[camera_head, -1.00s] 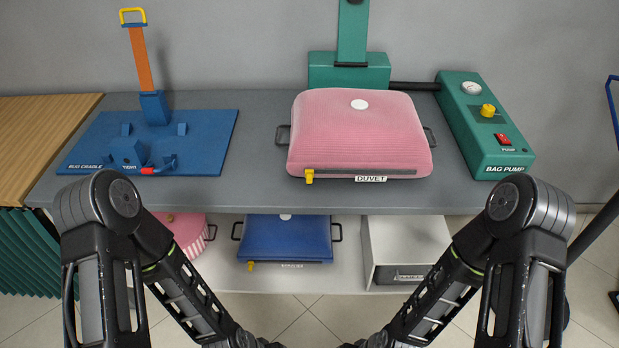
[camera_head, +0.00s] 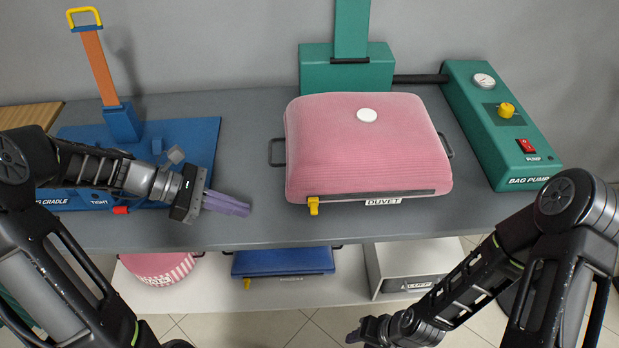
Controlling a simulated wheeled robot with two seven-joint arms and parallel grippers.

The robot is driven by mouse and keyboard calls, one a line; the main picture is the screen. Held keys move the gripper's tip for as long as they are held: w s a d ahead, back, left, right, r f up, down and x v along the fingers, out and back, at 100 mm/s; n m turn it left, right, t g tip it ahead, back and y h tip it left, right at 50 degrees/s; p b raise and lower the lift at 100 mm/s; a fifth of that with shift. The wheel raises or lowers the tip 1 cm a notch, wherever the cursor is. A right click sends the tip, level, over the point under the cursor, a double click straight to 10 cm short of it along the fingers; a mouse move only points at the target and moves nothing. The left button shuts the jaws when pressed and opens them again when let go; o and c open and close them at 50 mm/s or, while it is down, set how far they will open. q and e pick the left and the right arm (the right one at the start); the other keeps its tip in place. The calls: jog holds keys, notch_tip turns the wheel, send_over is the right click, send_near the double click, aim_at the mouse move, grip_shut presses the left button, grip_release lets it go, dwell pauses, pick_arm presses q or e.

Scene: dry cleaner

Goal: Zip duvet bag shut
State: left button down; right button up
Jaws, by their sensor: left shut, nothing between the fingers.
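The pink duvet bag (camera_head: 365,150) lies on the grey counter, with a white round valve (camera_head: 367,115) on top and a "DUVET" label on its front. A yellow zip pull (camera_head: 313,206) hangs at the left end of the dark zip line along the front edge. My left gripper (camera_head: 245,207) is shut and empty over the counter, left of the zip pull and apart from it. My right gripper (camera_head: 354,336) is low at the bottom of the view, below the counter and away from the bag; its jaws are too small to judge.
A blue rug cradle (camera_head: 200,150) with an orange strap post is behind my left arm. A green bag pump (camera_head: 500,130) stands right of the bag. A green post base (camera_head: 345,68) is behind it. The shelf below holds a blue bag (camera_head: 283,262), a pink one (camera_head: 160,267) and a white box (camera_head: 410,262).

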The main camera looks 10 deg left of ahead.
pick_arm(q)
jog(key=r, duration=0.1)
jog(key=w+r, duration=0.1)
jog(key=shift+a+r, duration=0.2)
jog(key=shift+r, duration=0.2)
pick_arm(e)
jog(key=shift+w, duration=0.25)
pick_arm(q)
jog(key=shift+f, duration=0.1)
send_near(314, 207)
jog(key=f, duration=0.2)
jog(key=d+f, duration=0.1)
jog(key=f, duration=0.1)
jog(key=shift+s+f+p, duration=0.2)
jog(key=shift+f+p, duration=0.15)
jog(key=shift+f, duration=0.05)
jog(key=shift+w+d+r+p, duration=0.1)
jog(key=shift+w+d+p, duration=0.1)
jog(key=shift+d, duration=0.4)
jog(key=shift+w+d+r+p, duration=0.1)
jog(key=shift+w+d, duration=0.05)
jog(key=shift+d, duration=0.4)
jog(key=shift+w+d+f, duration=0.1)
jog(key=shift+w+d, duration=0.05)
jog(key=shift+d, duration=0.4)
pick_arm(e)
jog(key=shift+r, duration=0.65)
